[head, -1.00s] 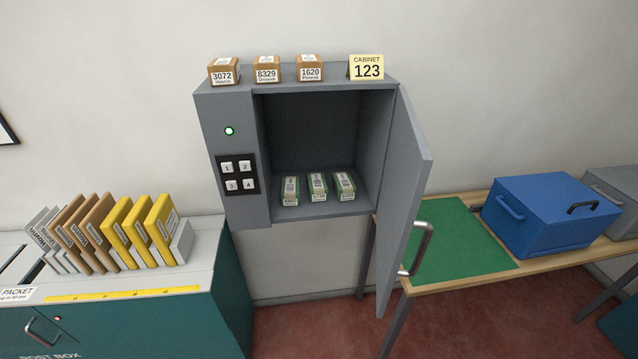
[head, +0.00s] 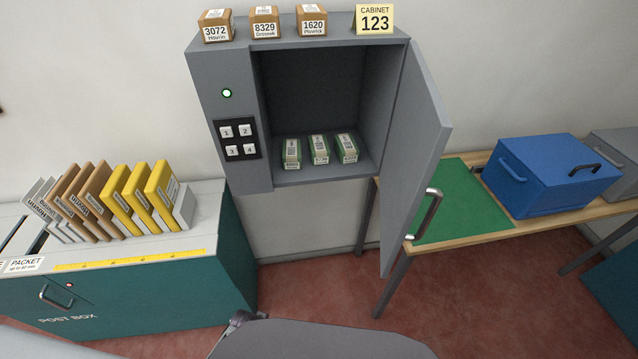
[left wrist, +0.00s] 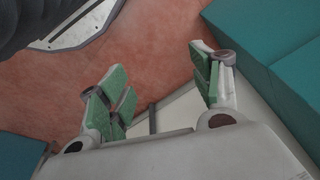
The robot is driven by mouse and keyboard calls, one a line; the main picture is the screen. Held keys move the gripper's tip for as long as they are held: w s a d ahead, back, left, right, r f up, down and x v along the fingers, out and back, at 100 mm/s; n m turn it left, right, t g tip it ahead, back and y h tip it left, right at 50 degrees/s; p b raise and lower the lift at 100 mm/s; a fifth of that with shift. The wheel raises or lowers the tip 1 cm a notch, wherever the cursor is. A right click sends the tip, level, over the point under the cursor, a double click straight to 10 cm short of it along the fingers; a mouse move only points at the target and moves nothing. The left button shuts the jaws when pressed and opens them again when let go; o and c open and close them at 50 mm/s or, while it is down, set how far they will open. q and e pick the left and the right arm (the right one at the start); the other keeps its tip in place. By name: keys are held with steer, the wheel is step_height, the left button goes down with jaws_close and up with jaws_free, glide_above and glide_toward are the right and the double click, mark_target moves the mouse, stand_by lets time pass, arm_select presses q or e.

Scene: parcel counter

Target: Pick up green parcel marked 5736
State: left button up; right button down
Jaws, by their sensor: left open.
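Three green parcels stand in a row on the floor of the open grey cabinet in the head view: a left one (head: 292,153), a middle one (head: 319,149) and a right one (head: 346,148). Each has a pale label on top and a small number label on its front, too small to read, so I cannot tell which is 5736. My left gripper (left wrist: 160,88) shows in the left wrist view, open and empty above the red floor, away from the parcels. My right gripper is not in view.
The cabinet door (head: 418,150) is swung open to the right. A keypad (head: 238,140) is on the cabinet's left front. Brown boxes (head: 265,22) stand on top. A teal post box (head: 150,290) is at left; a table with a green mat (head: 462,205) and blue box (head: 553,178) is at right.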

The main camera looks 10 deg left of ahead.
arm_select(q)
steer(key=w+d+r+t, duration=0.1)
steer(key=w+r, duration=0.3)
steer(key=r, duration=0.5)
steer(key=w+d+r+n+t+p, duration=0.1)
steer(key=w+r, duration=0.2)
steer(key=r, duration=0.6)
steer(key=w+d+r, duration=0.1)
steer(key=w+r, duration=0.3)
steer(key=r, duration=0.5)
steer(key=w+d+r+n+t+y, duration=0.2)
steer(key=w+d+r+t, duration=0.2)
steer(key=w+r, duration=0.7)
steer(key=w+d+r+n+t+y, duration=0.2)
steer(key=w+d+r+t, duration=0.2)
steer(key=w+d+r, duration=0.5)
steer(key=w+r, duration=0.3)
steer(key=shift+w+r+t+p, duration=0.2)
steer(key=shift+w+t+p, duration=0.05)
steer(key=shift+t+p, duration=0.1)
steer(key=shift+d, duration=0.1)
